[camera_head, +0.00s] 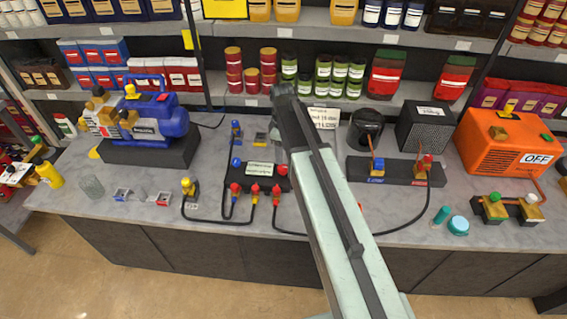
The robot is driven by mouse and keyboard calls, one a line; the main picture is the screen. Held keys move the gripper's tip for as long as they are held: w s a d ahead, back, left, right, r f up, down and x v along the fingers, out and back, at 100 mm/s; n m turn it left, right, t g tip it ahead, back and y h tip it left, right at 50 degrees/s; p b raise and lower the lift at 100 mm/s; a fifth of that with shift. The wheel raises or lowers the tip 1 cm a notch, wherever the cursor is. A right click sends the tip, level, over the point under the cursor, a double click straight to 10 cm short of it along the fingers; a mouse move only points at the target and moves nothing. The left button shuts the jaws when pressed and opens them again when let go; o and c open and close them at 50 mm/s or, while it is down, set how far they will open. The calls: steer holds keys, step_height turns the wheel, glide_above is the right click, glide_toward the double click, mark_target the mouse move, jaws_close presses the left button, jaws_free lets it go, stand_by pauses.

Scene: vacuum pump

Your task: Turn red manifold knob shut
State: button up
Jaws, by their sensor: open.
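The black manifold block (262,177) lies on the grey counter, left of my arm, with a pale label on top. A red knob (283,170) is at its right end and a blue knob (236,162) at its left end. Smaller red caps (255,188) line its front, with black hoses below. I cannot tell the red knob's turn position. My gripper (284,97) is at the dark end of my raised arm, above and beyond the manifold in the picture, apart from the red knob. It is open and appears empty; its fingers are hard to make out.
A blue pump (160,118) stands left on a black base. A black stand (395,172) with blue and red valves is right of my arm. An orange machine (510,140) marked OFF stands far right. Shelves of jars (335,70) line the back. Hoses cross the counter front.

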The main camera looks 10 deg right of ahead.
mark_target(283, 167)
step_height(283, 167, down, 8)
steer(key=b, duration=0.8)
steer(key=shift+s, duration=0.1)
jaws_close()
